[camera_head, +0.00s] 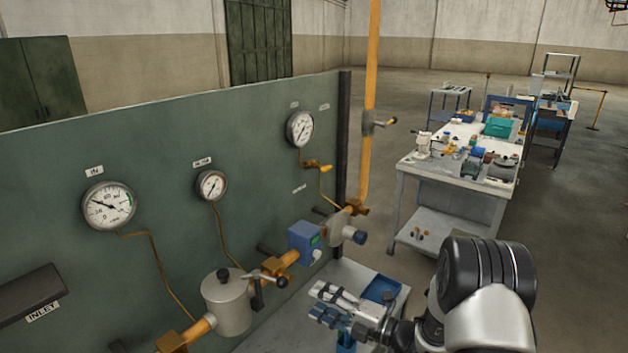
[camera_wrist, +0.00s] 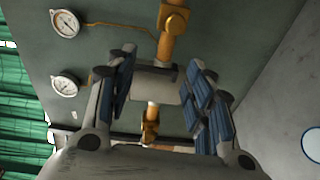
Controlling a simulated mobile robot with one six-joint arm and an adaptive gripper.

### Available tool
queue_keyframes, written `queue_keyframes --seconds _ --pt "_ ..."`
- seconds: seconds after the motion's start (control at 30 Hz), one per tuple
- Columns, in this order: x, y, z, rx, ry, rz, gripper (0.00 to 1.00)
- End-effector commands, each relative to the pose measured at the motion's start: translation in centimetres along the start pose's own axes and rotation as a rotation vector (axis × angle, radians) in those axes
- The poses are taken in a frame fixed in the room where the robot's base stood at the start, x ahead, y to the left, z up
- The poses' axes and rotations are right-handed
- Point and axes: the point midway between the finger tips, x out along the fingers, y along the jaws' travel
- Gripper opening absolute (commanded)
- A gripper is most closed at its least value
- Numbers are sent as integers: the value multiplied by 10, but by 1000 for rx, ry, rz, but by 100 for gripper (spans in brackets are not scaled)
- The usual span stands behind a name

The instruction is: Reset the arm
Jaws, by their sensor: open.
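My gripper (camera_head: 326,304) is at the lower middle of the head view, in front of the green panel (camera_head: 260,140) and above a small grey table (camera_head: 275,330). In the wrist view my gripper (camera_wrist: 160,95) is open, with its blue-padded fingers apart and nothing between them. Behind the fingers, the wrist view shows the panel with two gauges and orange pipe fittings. My arm bends in from the lower right of the head view.
The panel carries several gauges, a grey cylinder (camera_head: 227,302), a blue meter box (camera_head: 304,242) and a vertical yellow pipe (camera_head: 369,100). A blue tray (camera_head: 381,289) lies on the small table. A cluttered workbench (camera_head: 455,172) stands behind at right. Open floor lies at far right.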

Motion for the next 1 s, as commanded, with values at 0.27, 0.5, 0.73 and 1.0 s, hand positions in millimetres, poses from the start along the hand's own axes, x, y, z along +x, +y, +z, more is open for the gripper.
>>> queue_keyframes --seconds 0.27,0.5,0.73,1.0 --pt "-11 64 -117 -760 433 -109 48" --pt "-69 72 -204 -1483 857 -133 48" --pt "-147 57 -246 -2148 1328 -93 48" --pt "-235 44 -246 2314 -1705 -17 48"
